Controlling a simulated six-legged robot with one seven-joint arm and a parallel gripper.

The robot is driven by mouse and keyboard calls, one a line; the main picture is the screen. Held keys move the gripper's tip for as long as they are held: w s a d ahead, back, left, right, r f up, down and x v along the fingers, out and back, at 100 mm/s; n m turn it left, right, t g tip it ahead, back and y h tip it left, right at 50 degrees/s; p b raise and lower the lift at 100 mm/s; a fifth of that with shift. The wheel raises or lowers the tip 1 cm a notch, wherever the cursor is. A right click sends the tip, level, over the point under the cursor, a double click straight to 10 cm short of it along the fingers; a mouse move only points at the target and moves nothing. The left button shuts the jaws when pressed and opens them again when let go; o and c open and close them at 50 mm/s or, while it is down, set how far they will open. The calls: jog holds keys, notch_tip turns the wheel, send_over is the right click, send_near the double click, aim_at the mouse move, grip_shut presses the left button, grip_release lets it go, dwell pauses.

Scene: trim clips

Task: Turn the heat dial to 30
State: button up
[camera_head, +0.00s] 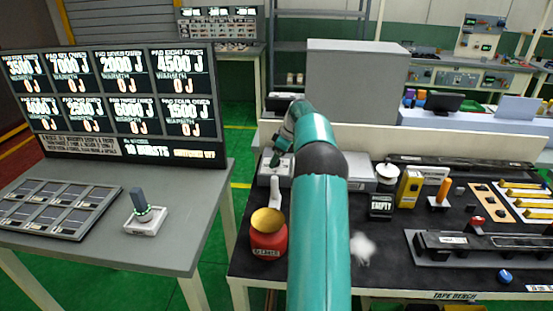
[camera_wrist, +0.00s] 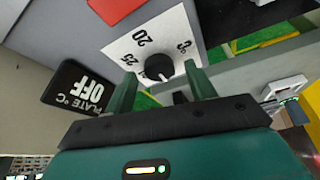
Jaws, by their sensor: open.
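The heat dial is a black round knob (camera_wrist: 157,66) on a white scale plate (camera_wrist: 138,48) in the wrist view. The numbers 20 and 25 show on its left, with a partly legible mark at its right. A small white mark shows on the knob's lower edge; no 30 is legible. My gripper (camera_wrist: 161,74) is open, with one green finger on each side of the knob; contact is unclear. A black display (camera_wrist: 78,88) beside the plate reads "PLATE °C OFF". In the head view my gripper (camera_head: 277,157) is over a pale box (camera_head: 268,178) at the bench's left end.
A black "EMPTY" display (camera_head: 381,206) and several fixtures stand to the right.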

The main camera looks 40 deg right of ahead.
jog(key=shift+w+a+f, duration=0.1)
jog(key=shift+w+f, duration=0.1)
jog(key=shift+f, duration=0.15)
jog(key=c, duration=1)
jog(key=shift+o, duration=0.2)
jog(key=shift+m, duration=0.3)
jog(key=m+h, duration=0.2)
jog(key=m, duration=0.3)
jog(key=shift+a, duration=0.15)
jog(key=m+h, duration=0.1)
jog(key=m, duration=0.2)
jog(key=m+h, duration=0.1)
jog(key=m, duration=0.2)
jog(key=shift+g, duration=0.3)
